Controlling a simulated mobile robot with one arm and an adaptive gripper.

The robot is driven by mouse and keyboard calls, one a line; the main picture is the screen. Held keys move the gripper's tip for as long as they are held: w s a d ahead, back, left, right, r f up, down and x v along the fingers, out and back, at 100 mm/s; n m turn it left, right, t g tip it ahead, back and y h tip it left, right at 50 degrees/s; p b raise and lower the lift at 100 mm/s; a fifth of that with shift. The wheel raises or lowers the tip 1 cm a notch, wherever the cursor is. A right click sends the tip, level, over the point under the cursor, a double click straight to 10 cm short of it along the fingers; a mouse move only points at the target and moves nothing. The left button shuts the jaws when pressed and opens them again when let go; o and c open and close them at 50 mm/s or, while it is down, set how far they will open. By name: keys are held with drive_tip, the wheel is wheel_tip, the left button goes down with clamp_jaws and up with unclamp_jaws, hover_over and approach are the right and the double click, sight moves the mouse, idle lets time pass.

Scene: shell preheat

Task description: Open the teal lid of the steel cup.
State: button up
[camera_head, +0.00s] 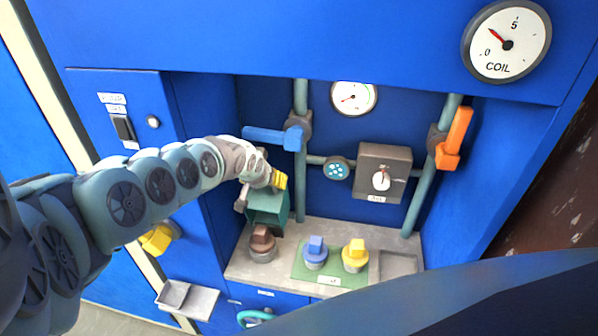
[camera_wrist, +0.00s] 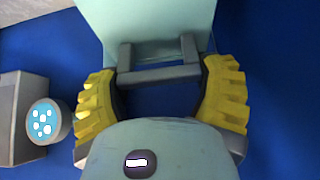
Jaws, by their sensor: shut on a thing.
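A teal panel, seemingly the lid, shows in the wrist view (camera_wrist: 150,22) with a dark grey U-shaped handle (camera_wrist: 160,76) on its near edge. In the head view the teal piece (camera_head: 268,207) hangs just below my gripper (camera_head: 277,180), at the left of the recess. My gripper's yellow fingers (camera_wrist: 161,68) are shut on the handle, one at each end of it. My wrist hides part of the teal piece in the head view. I cannot make out a steel cup for certain.
A brown-topped plug (camera_head: 262,244) stands below the teal piece. Blue (camera_head: 316,253) and yellow (camera_head: 355,256) plugs stand on a green mat (camera_head: 335,272). A blue valve lever (camera_head: 265,136) is close above my gripper. A grey switch box (camera_head: 384,172) is to the right.

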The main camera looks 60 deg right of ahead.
drive_tip(key=shift+w+d+f+b, duration=0.15)
drive_tip(key=shift+w+d+b, duration=0.1)
drive_tip(key=shift+d+b, duration=0.6)
drive_tip(key=shift+w+d+f+b, duration=0.1)
drive_tip(key=shift+w+d+b, duration=0.25)
drive_tip(key=shift+b, duration=0.85)
drive_tip(key=shift+s+d, duration=0.1)
drive_tip(key=shift+d, duration=0.05)
drive_tip(key=o, duration=1.2)
drive_tip(key=shift+r, duration=0.1)
drive_tip(key=shift+o, duration=0.2)
